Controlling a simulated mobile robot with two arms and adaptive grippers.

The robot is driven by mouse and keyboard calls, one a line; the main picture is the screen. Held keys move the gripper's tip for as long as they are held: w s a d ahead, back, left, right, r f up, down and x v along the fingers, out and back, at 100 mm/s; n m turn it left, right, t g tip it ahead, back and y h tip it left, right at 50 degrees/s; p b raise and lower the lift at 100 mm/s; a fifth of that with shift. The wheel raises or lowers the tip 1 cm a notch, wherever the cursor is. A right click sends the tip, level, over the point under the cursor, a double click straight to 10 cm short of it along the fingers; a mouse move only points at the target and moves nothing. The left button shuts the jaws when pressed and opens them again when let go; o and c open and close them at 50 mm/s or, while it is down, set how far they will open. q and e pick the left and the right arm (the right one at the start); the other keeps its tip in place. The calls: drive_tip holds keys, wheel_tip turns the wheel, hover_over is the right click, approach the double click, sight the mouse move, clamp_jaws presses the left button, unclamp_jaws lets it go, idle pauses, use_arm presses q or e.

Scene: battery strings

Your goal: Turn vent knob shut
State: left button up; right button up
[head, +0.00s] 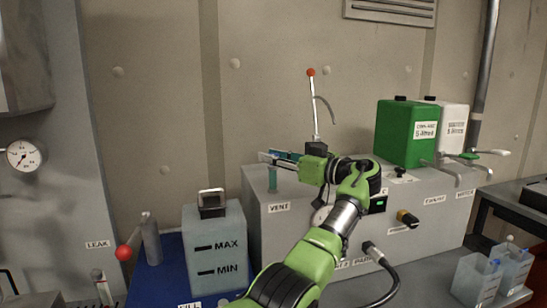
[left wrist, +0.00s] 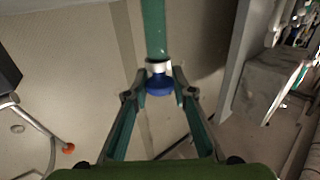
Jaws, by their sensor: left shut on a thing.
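The vent knob (left wrist: 160,86) is blue and sits on a white collar at the end of a teal pipe (left wrist: 154,30) in the left wrist view. My left gripper (left wrist: 160,80) is shut on the knob, with one fingertip on each side of it. In the head view the left gripper (head: 271,158) reaches leftward over the top of the teal pipe (head: 272,180), which rises from the grey cabinet above the VENT label (head: 279,207). The knob cannot be made out in the head view, where the gripper covers it. My right gripper is not in view.
A grey MAX/MIN tank (head: 217,265) stands left of the grey cabinet (head: 262,245). A thin post with a red ball (head: 311,73) rises behind my gripper. Green (head: 405,135) and white (head: 456,122) canisters stand on the cabinet's right. A red-ball lever (head: 124,253) is at left.

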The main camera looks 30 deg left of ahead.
use_arm(q)
drive_tip(key=shift+g, duration=0.3)
idle(0.4)
drive_tip(key=o, duration=1.1)
drive_tip(key=shift+a, duration=0.15)
drive_tip(key=d, duration=1.2)
drive_tip(key=shift+s, duration=0.2)
